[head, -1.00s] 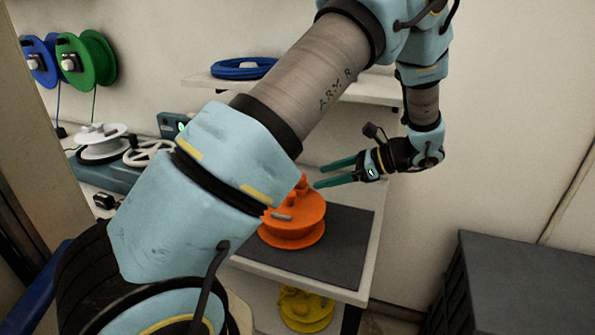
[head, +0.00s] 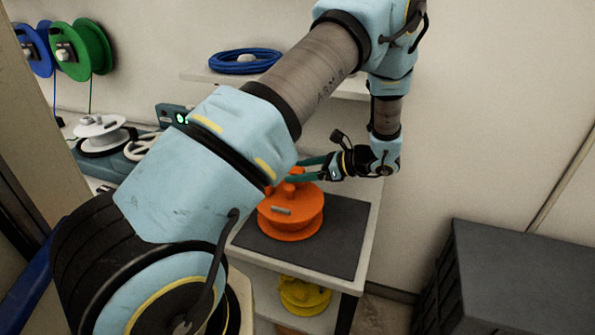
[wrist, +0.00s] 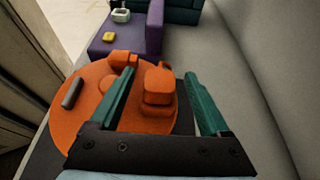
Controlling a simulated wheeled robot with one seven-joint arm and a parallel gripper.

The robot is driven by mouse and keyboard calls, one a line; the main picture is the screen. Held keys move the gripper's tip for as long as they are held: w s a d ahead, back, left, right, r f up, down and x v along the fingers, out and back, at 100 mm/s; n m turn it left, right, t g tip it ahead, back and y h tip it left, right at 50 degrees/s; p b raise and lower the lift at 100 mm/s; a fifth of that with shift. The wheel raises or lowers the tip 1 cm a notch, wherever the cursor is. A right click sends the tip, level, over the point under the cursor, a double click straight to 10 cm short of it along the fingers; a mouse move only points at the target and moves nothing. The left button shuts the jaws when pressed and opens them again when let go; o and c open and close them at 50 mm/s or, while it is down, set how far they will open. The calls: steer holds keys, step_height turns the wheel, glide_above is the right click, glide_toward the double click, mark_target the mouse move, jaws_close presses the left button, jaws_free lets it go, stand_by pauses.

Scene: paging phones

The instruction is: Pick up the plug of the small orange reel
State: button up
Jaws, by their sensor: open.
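The small orange reel (head: 291,222) lies flat on the dark mat, partly behind my arm in the head view. It also shows in the wrist view (wrist: 85,82), with a grey crank pin on its left. A blocky orange piece that looks like the plug (wrist: 158,88) stands on the reel's top, and a second orange block (wrist: 122,58) is beyond it. My gripper (head: 304,170) is open over the reel. In the wrist view its green fingers (wrist: 161,74) lie either side of the plug, the left one close to it. Contact cannot be told.
The dark mat (head: 345,240) lies on a light shelf, with a yellow reel (head: 304,296) below. A blue cable coil (head: 245,62) is on the upper shelf. A dark grey crate (head: 525,290) stands right. Green (head: 88,50) and blue reels hang at left.

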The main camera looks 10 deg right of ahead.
steer(key=shift+w+a+f, duration=0.15)
steer(key=shift+a+f, duration=0.05)
steer(key=shift+a, duration=0.1)
jaws_close()
stand_by(0.5)
